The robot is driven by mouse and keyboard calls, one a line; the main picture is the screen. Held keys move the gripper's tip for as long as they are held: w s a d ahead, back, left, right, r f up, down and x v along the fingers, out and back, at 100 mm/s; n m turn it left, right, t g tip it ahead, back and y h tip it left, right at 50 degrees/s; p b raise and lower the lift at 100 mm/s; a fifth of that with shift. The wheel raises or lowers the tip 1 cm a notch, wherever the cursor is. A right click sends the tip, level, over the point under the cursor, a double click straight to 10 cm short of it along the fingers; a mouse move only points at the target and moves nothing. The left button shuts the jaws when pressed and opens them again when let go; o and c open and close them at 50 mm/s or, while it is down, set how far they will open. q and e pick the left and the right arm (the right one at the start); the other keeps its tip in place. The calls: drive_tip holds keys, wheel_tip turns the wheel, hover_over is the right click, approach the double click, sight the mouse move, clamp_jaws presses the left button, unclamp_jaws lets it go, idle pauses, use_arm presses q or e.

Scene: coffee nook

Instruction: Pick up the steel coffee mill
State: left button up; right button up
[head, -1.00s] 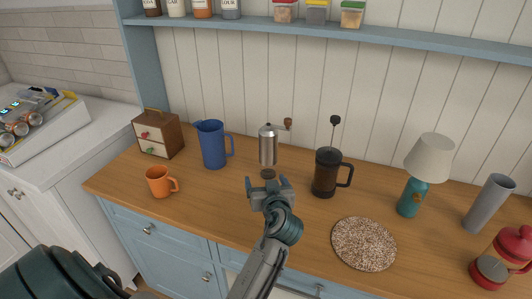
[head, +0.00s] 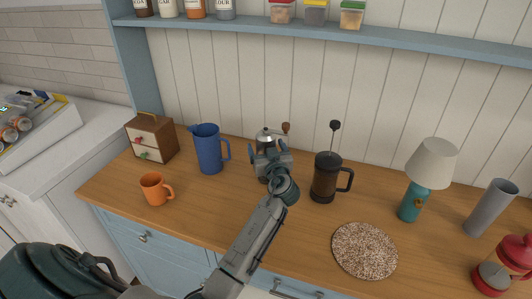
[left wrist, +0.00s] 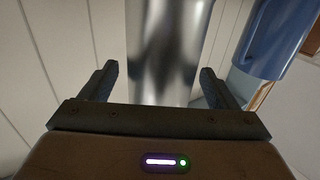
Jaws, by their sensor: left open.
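The steel coffee mill (head: 265,139) stands upright at the back of the wooden counter, between the blue pitcher and the French press. In the head view my left gripper (head: 268,150) is in front of it and hides most of its body; its top and its crank with a brown knob show. In the left wrist view the mill's shiny cylinder (left wrist: 165,50) stands between the two open fingers of my left gripper (left wrist: 158,85). The fingers are apart from its sides. My right gripper is not in view.
The blue pitcher (head: 208,149) is close left of the mill and the French press (head: 326,178) close right. An orange mug (head: 155,189), a small drawer box (head: 152,138), a round speckled mat (head: 364,251) and a lamp (head: 428,165) also stand or lie on the counter (head: 215,215).

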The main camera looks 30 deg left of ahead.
use_arm(q)
drive_tip(key=shift+x, duration=1.05)
drive_tip(key=shift+w+a+f, duration=0.15)
drive_tip(key=shift+a, duration=0.05)
drive_tip(key=shift+d, duration=0.1)
drive_tip(key=c, duration=1.3)
drive_tip(key=shift+o, duration=0.2)
